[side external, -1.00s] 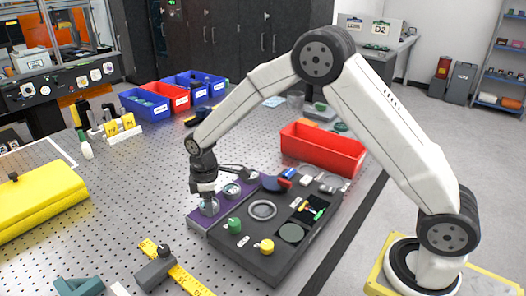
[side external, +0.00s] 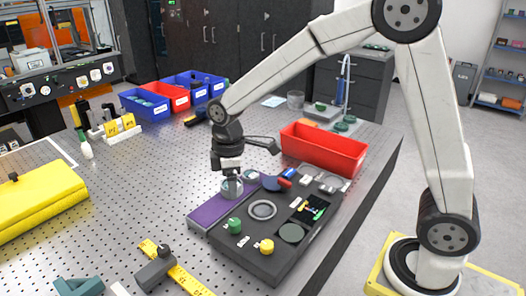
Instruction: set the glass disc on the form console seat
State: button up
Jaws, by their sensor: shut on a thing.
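My gripper (side external: 230,182) is shut on the small clear glass disc (side external: 231,189), above the purple pad. The disc overlaps the spot where another round piece sat on the pad, so that piece is hidden. The purple pad (side external: 209,214) is bare at its near left. I cannot tell which of these is the form seat. The held disc is to the left of both.
A green knob (side external: 234,225) and a yellow knob (side external: 266,246) rise from the console. A red bin (side external: 324,149) stands behind it. A yellow tape (side external: 190,283) and a grey block (side external: 156,268) lie in front.

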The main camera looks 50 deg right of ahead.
jog(key=s+r, duration=0.2)
jog(key=s, duration=0.4)
jog(key=shift+d+r, duration=0.3)
jog(key=shift+r, duration=0.05)
jog(key=shift+d, duration=0.1)
dwell(0.4)
jog(key=s+d+r+n, duration=0.1)
jog(key=s+d, duration=0.4)
jog(key=s, duration=0.6)
jog(key=shift+s+d+r, duration=0.15)
jog(key=shift+s+d, duration=0.15)
jog(key=shift+s, duration=0.05)
